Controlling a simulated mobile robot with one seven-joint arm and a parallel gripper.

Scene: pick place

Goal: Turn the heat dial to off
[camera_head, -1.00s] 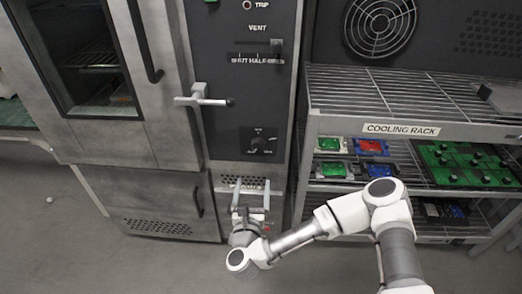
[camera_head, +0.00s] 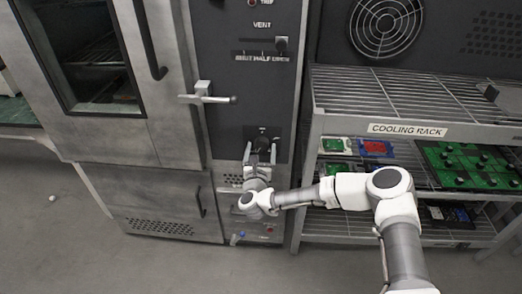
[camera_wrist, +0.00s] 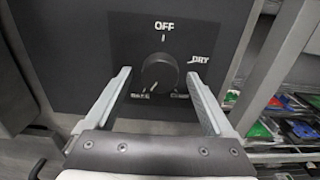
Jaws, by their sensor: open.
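The heat dial is a round black knob (camera_wrist: 159,72) on a dark panel in the wrist view. The word OFF stands above it, DRY at its upper right, and smaller labels below it on both sides. My gripper (camera_wrist: 160,85) is open, with one finger on each side of the knob; I see no clear contact. In the head view my gripper (camera_head: 260,152) is at the lower part of the oven's control panel (camera_head: 245,95) and partly hides the dial. The way the knob's pointer faces is too dark to tell.
A latch handle (camera_head: 207,94) sticks out above and left of my gripper. A vent slider (camera_head: 281,43) is higher on the panel. A metal cooling rack (camera_head: 408,131) with boards on its shelves stands close on the right. Open floor lies at the front left.

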